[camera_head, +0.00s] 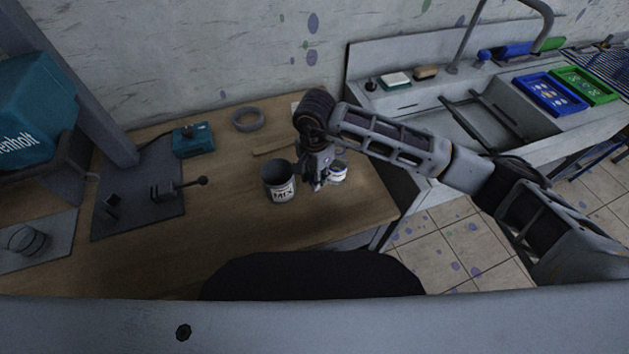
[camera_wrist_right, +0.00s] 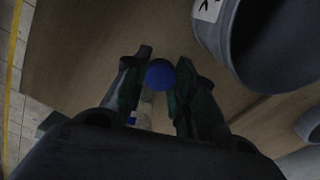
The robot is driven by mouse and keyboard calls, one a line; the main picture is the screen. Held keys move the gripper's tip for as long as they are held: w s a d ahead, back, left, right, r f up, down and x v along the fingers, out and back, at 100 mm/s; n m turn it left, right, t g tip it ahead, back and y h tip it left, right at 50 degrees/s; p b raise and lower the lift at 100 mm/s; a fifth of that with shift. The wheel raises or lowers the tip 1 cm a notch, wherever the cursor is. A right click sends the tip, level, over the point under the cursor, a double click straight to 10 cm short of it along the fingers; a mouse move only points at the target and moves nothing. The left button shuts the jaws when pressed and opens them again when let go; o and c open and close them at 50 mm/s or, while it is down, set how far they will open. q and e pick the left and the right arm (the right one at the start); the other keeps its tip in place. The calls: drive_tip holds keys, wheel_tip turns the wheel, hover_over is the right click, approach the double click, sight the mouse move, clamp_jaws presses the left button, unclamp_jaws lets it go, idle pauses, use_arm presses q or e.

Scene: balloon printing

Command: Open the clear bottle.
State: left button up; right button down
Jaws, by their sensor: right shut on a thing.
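In the right wrist view a round blue cap (camera_wrist_right: 160,75) sits between the two fingers of my right gripper (camera_wrist_right: 161,82). The fingers are shut on it. A pale, see-through bottle body (camera_wrist_right: 146,106) shows dimly below the cap, partly hidden by the gripper. In the head view my right gripper (camera_head: 316,182) points down over the wooden table, close beside a dark labelled can (camera_head: 280,190). The bottle cannot be made out clearly there, behind the gripper. My left gripper is not in view.
A small white can (camera_head: 339,174) stands just right of the gripper. A grey ring (camera_head: 248,119), a teal box (camera_head: 194,141) and a dark mat (camera_head: 135,215) with a clamp-like tool (camera_head: 178,187) are on the table (camera_head: 240,225). A sink (camera_head: 490,115) stands at the right.

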wheel_tip(320, 180, down, 3)
drive_tip(key=shift+r, duration=0.2)
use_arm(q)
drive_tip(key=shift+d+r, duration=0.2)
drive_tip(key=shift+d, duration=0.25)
use_arm(e)
drive_tip(key=shift+f, duration=0.15)
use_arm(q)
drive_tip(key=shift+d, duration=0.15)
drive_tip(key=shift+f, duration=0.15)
use_arm(e)
drive_tip(key=shift+f, duration=0.1)
